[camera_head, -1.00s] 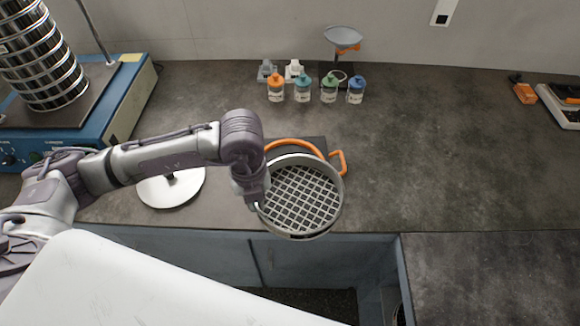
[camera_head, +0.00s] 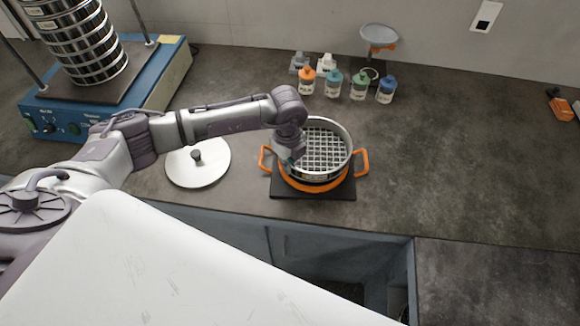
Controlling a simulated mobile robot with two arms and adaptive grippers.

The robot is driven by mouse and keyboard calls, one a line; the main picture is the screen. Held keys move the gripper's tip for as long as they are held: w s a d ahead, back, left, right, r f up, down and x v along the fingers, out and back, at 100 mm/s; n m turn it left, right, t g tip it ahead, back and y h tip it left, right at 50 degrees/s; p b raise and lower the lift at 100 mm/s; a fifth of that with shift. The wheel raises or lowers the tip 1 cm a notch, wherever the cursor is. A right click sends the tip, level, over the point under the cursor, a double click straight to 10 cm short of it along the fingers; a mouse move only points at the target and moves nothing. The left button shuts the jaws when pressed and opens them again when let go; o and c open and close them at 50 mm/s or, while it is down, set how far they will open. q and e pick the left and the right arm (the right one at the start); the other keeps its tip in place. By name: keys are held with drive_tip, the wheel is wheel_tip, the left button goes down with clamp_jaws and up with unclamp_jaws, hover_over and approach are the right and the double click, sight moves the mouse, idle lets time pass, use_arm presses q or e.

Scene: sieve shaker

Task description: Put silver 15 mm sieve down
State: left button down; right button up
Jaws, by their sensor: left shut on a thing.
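The silver sieve (camera_head: 326,150), round with a coarse square mesh, sits level at the orange ring holder (camera_head: 310,187), which has a handle loop on each side and a dark square base (camera_head: 343,192). I cannot tell whether the sieve rests fully on the ring. My left gripper (camera_head: 290,156) is shut on the left rim of the sieve; its fingertips are partly hidden by the wrist. My right gripper is not in view.
The blue shaker (camera_head: 112,100) bears a sieve stack (camera_head: 82,40). Several capped bottles (camera_head: 332,84) and a funnel stand (camera_head: 379,36) are behind.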

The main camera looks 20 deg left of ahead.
sight(290, 178)
use_arm(q)
drive_tip(key=shift+w+a+f, duration=0.1)
drive_tip(key=shift+w+f, duration=0.25)
drive_tip(key=shift+f, duration=0.05)
wheel_tip(290, 178, down, 3)
drive_tip(key=shift+f+p, duration=0.1)
drive_tip(key=shift+p, duration=0.6)
drive_tip(key=shift+f, duration=0.25)
drive_tip(key=shift+f, duration=0.25)
drive_tip(key=c, duration=1.3)
unclamp_jaws()
drive_tip(key=shift+r, duration=0.1)
